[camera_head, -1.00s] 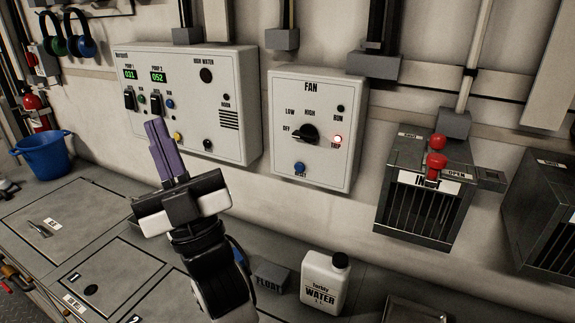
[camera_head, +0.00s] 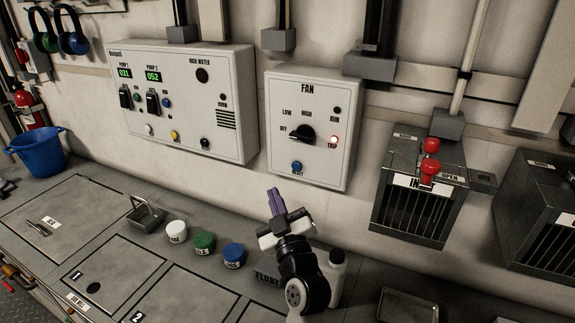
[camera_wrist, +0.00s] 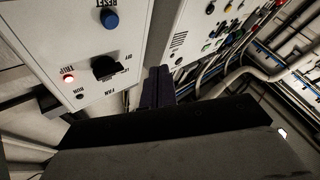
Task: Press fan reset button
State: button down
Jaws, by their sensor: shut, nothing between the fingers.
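The white fan box (camera_head: 345,100) hangs on the wall, with a black rotary knob (camera_head: 302,134), a lit red trip lamp (camera_head: 334,139) and a blue reset button (camera_head: 297,166) near its bottom edge. My gripper (camera_head: 275,192) is shut and empty, its purple fingers pointing up, below and left of the reset button in the head view and apart from it. In the wrist view the fan box is at upper left, upside down, with the blue reset button (camera_wrist: 109,19) at the top. The shut fingers (camera_wrist: 158,84) are right of and below the button there.
A pump control box (camera_head: 232,75) is left of the fan box. White, green (camera_head: 203,242) and blue jars (camera_head: 234,255) stand on the counter. A slatted metal box (camera_head: 425,235) with red knobs is right.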

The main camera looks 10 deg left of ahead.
aim_at(297, 166)
jog(key=shift+w+d+f, duration=0.1)
jog(key=shift+w, duration=0.05)
jog(key=w+d+b, duration=0.1)
jog(key=w, duration=0.7)
jog(key=shift+w+d, duration=0.2)
jog(key=shift+d, duration=0.1)
jog(key=shift+w+f+b, duration=0.1)
jog(key=shift+w+b, duration=0.05)
jog(key=shift+b, duration=0.2)
dwell(1.8)
jog(key=shift+w, duration=0.25)
jog(key=shift+w+d+b, duration=0.15)
jog(key=shift+w+b, duration=0.3)
jog(key=shift+b, duration=0.2)
dwell(0.5)
jog(key=shift+s, duration=0.85)
jog(key=shift+s+a, duration=0.15)
jog(key=shift+a, duration=0.05)
